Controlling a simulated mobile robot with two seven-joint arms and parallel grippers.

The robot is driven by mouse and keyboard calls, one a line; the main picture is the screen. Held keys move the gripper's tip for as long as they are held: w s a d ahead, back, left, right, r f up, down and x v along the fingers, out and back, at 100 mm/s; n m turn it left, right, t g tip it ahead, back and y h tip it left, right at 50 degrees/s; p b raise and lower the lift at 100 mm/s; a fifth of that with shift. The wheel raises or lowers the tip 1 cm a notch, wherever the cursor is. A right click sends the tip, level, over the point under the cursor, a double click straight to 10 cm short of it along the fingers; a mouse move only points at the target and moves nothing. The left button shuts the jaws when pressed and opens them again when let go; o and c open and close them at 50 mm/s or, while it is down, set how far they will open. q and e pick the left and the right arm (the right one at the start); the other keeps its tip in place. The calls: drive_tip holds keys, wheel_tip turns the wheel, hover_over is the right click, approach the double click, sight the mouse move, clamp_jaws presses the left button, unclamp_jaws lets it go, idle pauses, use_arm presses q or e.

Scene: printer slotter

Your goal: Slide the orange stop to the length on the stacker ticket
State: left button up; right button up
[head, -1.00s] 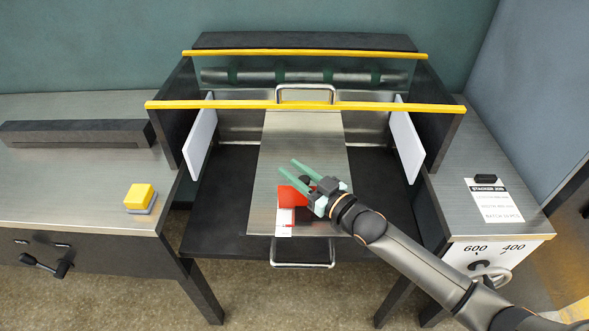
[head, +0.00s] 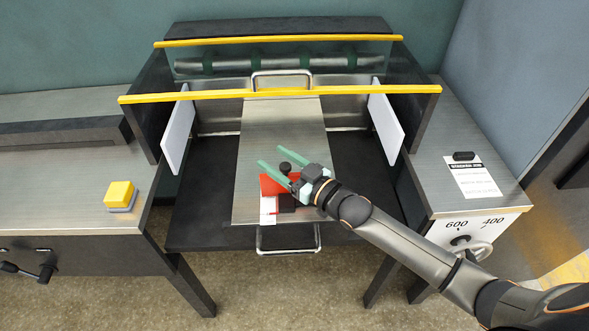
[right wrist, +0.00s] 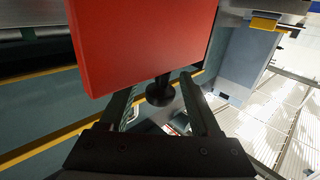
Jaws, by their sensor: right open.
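The orange-red stop (head: 271,185) is a block near the front of the steel plate (head: 272,130), with a black knob (head: 285,167) on it. My right gripper (head: 272,157) is open, and its green fingers reach past the knob on either side. In the right wrist view the stop (right wrist: 140,40) fills the top middle, and its knob (right wrist: 160,92) shows between the open fingers (right wrist: 158,92). The stacker ticket (head: 472,177) lies on the right counter; its length line is too small to read. My left gripper is not in view.
A white label (head: 268,207) lies at the stop's front. A handwheel (head: 472,249) with a 600 and 400 scale is on the right cabinet. A yellow block (head: 119,194) sits at left.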

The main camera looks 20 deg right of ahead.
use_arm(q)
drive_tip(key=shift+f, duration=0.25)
use_arm(e)
drive_tip(key=v, duration=1.2)
